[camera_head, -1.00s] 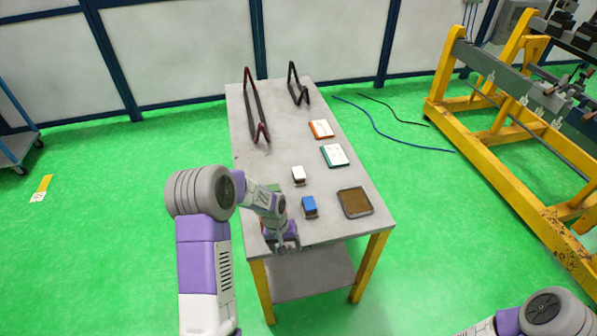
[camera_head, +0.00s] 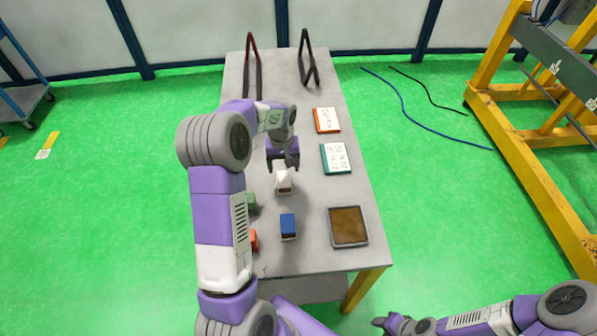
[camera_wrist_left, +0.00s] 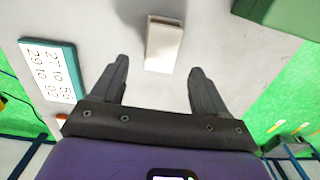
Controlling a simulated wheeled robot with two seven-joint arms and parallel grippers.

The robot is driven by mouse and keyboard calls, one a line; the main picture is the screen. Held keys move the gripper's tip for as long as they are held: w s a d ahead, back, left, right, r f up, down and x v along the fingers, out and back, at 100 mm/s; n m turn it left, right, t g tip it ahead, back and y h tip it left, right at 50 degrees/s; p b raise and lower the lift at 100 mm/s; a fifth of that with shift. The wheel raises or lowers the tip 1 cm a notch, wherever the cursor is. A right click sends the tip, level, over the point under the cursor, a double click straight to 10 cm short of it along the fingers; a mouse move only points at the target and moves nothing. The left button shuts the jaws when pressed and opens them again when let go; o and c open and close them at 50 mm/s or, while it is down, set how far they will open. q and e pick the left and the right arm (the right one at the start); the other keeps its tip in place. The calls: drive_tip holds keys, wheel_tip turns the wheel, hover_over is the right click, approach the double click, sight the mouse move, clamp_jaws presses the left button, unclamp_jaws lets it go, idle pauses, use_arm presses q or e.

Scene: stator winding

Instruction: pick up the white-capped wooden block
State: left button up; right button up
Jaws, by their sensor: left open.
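The white-capped wooden block (camera_head: 283,183) stands on the grey table, just in front of my left gripper (camera_head: 283,164) in the head view. Part of its top is close to the fingers there. In the left wrist view the block (camera_wrist_left: 164,43) shows its pale cap and lies just beyond the fingertips, roughly in line with the gap between them. My left gripper (camera_wrist_left: 158,68) is open with nothing between its fingers. My right gripper (camera_head: 384,322) is low at the bottom of the head view, away from the table, too small to read.
A blue-capped block (camera_head: 288,225), a green block (camera_head: 252,203) and a red block (camera_head: 254,240) stand nearby. A brown-bottomed tray (camera_head: 348,227), a teal-edged card (camera_head: 336,157) and an orange-edged card (camera_head: 327,120) lie to the right.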

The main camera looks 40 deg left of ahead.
sight(284, 178)
use_arm(q)
drive_tip(key=shift+s+f, duration=0.55)
drive_tip(key=shift+f, duration=0.5)
wheel_tip(284, 178, down, 5)
drive_tip(key=shift+w+d+r+b, duration=0.1)
drive_tip(key=shift+w+d+b, duration=0.05)
drive_tip(key=shift+b, duration=0.6)
drive_tip(key=c, duration=1.1)
drive_tip(key=shift+o, duration=0.2)
wheel_tip(284, 178, up, 10)
drive_tip(key=shift+r+p, duration=0.1)
drive_tip(key=shift+p, duration=0.95)
use_arm(e)
drive_tip(key=shift+s+r, duration=0.35)
drive_tip(key=shift+s, duration=0.15)
use_arm(q)
drive_tip(key=o, duration=0.5)
drive_tip(key=shift+c, duration=0.2)
drive_tip(key=c, duration=0.3)
